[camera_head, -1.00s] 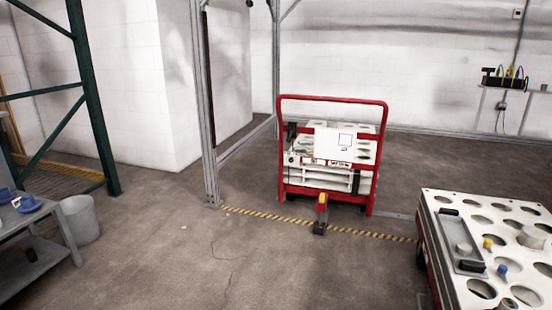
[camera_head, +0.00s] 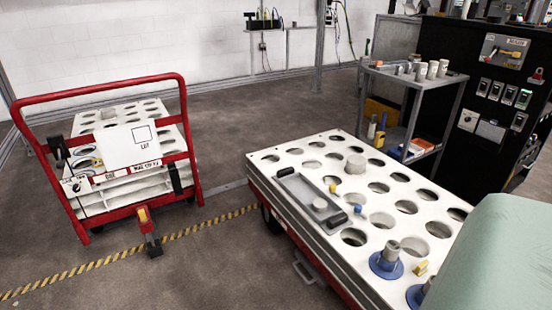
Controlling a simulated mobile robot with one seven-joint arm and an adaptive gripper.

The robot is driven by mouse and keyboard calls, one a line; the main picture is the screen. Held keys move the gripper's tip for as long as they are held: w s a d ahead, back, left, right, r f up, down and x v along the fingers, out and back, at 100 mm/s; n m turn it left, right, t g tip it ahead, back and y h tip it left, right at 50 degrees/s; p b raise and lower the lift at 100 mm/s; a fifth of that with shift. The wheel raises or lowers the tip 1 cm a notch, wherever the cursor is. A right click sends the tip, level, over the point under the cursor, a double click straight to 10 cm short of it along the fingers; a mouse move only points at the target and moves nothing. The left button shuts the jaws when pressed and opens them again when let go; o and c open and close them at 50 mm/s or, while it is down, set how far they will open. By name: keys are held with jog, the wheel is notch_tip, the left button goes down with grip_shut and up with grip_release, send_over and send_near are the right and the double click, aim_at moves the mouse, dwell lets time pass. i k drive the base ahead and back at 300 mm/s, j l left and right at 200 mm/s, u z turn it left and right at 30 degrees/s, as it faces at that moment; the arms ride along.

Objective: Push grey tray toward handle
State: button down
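The grey tray (camera_head: 300,189) lies on the holed white top of a cart (camera_head: 285,155), near its left edge. It is long and shallow, with a dark grip at each end and a light round piece inside. A red tubular handle (camera_head: 98,87) rises from another cart at the left, apart from the tray. My gripper is not in view.
Yellow and blue pegs and a light cylinder stand by the tray; blue-based parts (camera_head: 387,262) stand nearer. A pale green shape (camera_head: 500,255) covers the lower right corner. A grey shelf cart (camera_head: 414,85) and black control cabinet (camera_head: 490,90) stand behind. Floor shows between the carts.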

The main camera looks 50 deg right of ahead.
aim_at(297, 185)
jog(key=i+z, duration=0.25)
jog(key=i, duration=0.45)
jog(key=i+z, duration=0.2)
jog(key=i, duration=0.55)
jog(key=i+z, duration=0.4)
jog(key=i+j+z, duration=0.1)
jog(key=i+z, duration=0.15)
jog(key=z, duration=0.15)
jog(key=i+j+z, duration=0.2)
jog(key=z, duration=0.15)
jog(key=i+j+z, duration=0.2)
jog(key=i+z, duration=0.2)
jog(key=i+j+z, duration=0.4)
jog(key=k+l, duration=0.05)
jog(key=l, duration=0.05)
